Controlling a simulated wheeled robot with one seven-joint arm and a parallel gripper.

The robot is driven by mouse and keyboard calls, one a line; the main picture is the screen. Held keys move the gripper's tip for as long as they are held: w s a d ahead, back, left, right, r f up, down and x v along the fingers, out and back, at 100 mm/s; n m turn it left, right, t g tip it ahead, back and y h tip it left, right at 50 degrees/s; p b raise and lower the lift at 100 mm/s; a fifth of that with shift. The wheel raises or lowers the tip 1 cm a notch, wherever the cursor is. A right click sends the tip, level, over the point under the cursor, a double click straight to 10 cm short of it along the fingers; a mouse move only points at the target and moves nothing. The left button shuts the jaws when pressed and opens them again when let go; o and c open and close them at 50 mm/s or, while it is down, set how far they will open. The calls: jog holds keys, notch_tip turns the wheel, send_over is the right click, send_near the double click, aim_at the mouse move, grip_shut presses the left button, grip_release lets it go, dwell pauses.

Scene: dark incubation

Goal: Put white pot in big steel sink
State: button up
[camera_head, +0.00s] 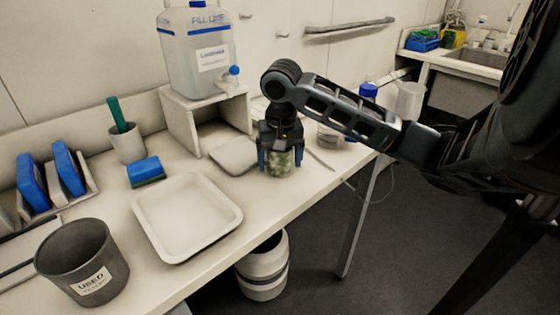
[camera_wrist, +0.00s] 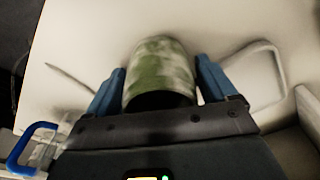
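My gripper (camera_head: 281,160) points down over the worktop, with its blue fingers on either side of a green-and-pale mottled jar (camera_head: 281,165). In the wrist view the jar (camera_wrist: 160,72) sits between the fingers (camera_wrist: 160,85); whether they press on it I cannot tell. A plain white pot-like cup (camera_head: 410,100) shows behind my arm, near the far right end of the worktop. I cannot tell for certain which vessel is the white pot. The steel sink (camera_head: 478,64) is in a separate counter at the top right.
A white tray (camera_head: 188,214), a grey "USED" bin (camera_head: 84,262) and a blue sponge (camera_head: 146,169) occupy the left worktop. A large jug (camera_head: 197,50) stands on a riser behind. A blue-capped bottle (camera_head: 367,92) is behind my arm. Dark floor separates the worktop and sink counter.

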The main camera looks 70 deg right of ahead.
jog(key=c, duration=1)
